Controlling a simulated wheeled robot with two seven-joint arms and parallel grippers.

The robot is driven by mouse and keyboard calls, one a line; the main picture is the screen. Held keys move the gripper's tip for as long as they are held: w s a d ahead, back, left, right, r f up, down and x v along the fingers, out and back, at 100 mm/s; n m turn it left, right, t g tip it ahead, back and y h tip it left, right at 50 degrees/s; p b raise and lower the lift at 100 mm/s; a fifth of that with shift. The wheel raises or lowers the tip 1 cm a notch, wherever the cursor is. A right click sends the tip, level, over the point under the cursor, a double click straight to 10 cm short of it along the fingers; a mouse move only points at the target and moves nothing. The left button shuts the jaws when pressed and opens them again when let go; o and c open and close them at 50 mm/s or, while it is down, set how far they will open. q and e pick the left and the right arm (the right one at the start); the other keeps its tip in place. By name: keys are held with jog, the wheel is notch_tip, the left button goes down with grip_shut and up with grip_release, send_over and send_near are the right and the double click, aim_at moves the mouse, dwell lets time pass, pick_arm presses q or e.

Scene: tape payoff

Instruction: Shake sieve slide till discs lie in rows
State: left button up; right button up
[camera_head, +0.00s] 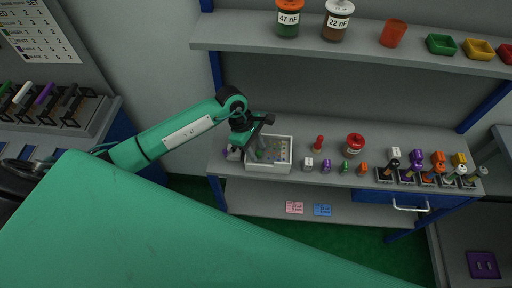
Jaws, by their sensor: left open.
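A white tray (282,166) stands on the grey bench at its left part. My left gripper (245,150) reaches in from the left and hangs over the tray's left side. It is open, and its fingers hide part of the tray. I cannot make out a separate slide. A small grey piece (233,153) sits just left of the tray. My right gripper is not in view.
A row of black holders (405,177) fills the right end. A shelf (350,56) with labelled jars hangs above. My large green arm link covers the lower left.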

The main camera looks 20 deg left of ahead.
pick_arm(q)
jog(key=b+v, duration=0.2)
jog(key=v, duration=0.5)
jog(key=shift+r, duration=0.15)
jog(key=shift+a, duration=0.1)
jog(key=shift+c, duration=0.4)
